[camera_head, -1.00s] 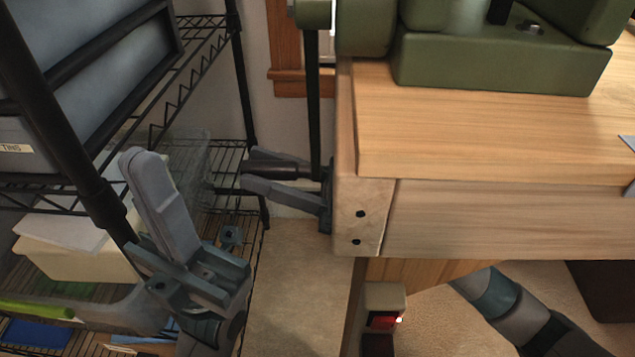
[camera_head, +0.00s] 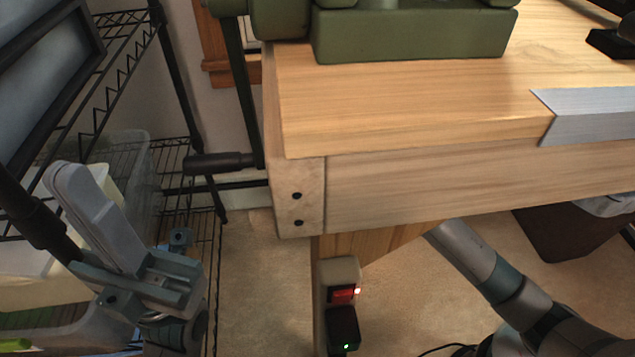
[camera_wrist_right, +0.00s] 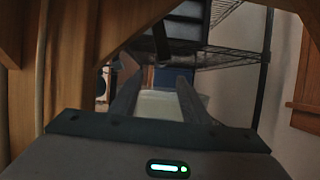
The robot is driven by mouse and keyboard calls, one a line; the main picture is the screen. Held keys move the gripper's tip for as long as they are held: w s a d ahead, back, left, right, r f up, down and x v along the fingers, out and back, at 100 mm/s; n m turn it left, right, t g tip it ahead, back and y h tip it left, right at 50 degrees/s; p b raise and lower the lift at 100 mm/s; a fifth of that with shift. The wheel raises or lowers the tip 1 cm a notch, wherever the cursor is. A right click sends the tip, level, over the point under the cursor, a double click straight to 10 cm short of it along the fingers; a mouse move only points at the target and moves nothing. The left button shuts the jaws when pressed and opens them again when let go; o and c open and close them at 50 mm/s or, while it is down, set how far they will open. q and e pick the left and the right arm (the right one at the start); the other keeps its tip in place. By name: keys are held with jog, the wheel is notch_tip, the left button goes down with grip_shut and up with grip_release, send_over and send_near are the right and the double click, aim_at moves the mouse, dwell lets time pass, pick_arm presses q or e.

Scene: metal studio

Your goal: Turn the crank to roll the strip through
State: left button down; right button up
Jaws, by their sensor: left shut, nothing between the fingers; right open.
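The green rolling mill (camera_head: 415,37) stands on the wooden bench, its top cut off by the frame. Its dark crank arm (camera_head: 242,95) hangs down past the bench's left end, and the black crank handle (camera_head: 220,163) points left from its lower end. My left gripper (camera_head: 62,178) is shut and empty, pointing up, left of the handle and apart from it. My right gripper (camera_wrist_right: 157,75) is open below the bench, with no handle between its fingers; I cannot make it out in the head view. A flat silver metal piece (camera_head: 600,115) lies at the bench's front edge; I cannot tell whether it is the strip.
The wooden bench (camera_head: 400,110) fills the upper right. A black wire shelf (camera_head: 125,40) with bins stands at the left, close to my left gripper. A switch box (camera_head: 340,295) with a red light is on the bench leg. Floor shows between shelf and bench.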

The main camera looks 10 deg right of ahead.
jog(key=shift+v, duration=1.55)
